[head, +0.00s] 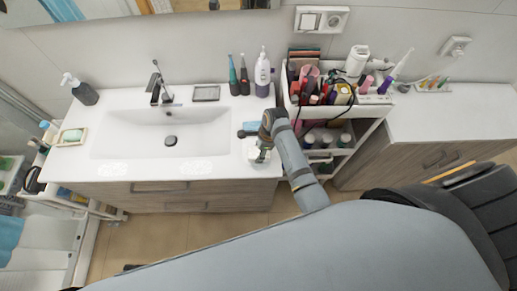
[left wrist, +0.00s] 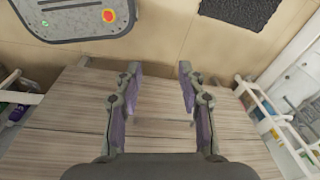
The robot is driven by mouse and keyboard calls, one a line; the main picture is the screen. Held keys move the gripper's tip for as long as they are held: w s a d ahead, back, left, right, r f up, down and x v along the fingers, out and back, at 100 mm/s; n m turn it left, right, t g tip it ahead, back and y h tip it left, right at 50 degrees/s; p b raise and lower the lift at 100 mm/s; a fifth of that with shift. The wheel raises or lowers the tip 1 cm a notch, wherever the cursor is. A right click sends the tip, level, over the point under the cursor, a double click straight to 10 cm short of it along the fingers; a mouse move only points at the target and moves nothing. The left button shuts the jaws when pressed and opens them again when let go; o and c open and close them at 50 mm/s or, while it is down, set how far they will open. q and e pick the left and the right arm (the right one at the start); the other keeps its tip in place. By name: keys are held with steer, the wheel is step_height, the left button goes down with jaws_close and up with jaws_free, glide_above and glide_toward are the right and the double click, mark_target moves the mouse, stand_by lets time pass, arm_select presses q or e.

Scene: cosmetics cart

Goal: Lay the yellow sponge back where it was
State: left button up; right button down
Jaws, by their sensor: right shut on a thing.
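My right gripper (head: 261,149) is at the right end of the white washbasin counter (head: 215,165), low over or at its surface. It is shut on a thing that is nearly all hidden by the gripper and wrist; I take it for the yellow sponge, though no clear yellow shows. A small pale object shows just below the jaws, too small to identify. A flat blue item (head: 250,126) lies behind the gripper. My left gripper (left wrist: 155,105) is open and empty in the left wrist view, above wood-fronted furniture.
The sink (head: 165,140) is left of the right gripper. Bottles (head: 262,75) and a dark tray (head: 206,93) stand along the back. A crowded cart (head: 368,112) is close on the right. A soap dish (head: 68,143) lies far left. The counter's front right is mostly clear.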

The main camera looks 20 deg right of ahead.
steer(key=c, duration=0.8)
jaws_free()
steer(key=shift+s+a, duration=0.2)
steer(key=shift+s, duration=0.1)
steer(key=shift+c, duration=0.2)
steer(key=shift+o, duration=1.3)
steer(key=shift+s+a+r, duration=0.1)
steer(key=shift+s+r, duration=0.05)
steer(key=shift+s, duration=0.05)
steer(key=shift+w, duration=0.1)
steer(key=shift+w+d+r, duration=0.1)
steer(key=shift+d+r, duration=0.15)
steer(key=shift+r, duration=0.1)
arm_select(q)
steer(key=shift+s+a+f+b, duration=0.3)
steer(key=shift+a+f+b, duration=0.05)
steer(key=shift+f+b, duration=0.2)
steer(key=shift+s+a+f+b, duration=0.3)
steer(key=shift+a+f+b, duration=0.05)
steer(key=shift+f+b, duration=0.15)
arm_select(e)
steer(key=v, duration=1.1)
steer(key=shift+a+r, duration=0.15)
steer(key=shift+s, duration=0.2)
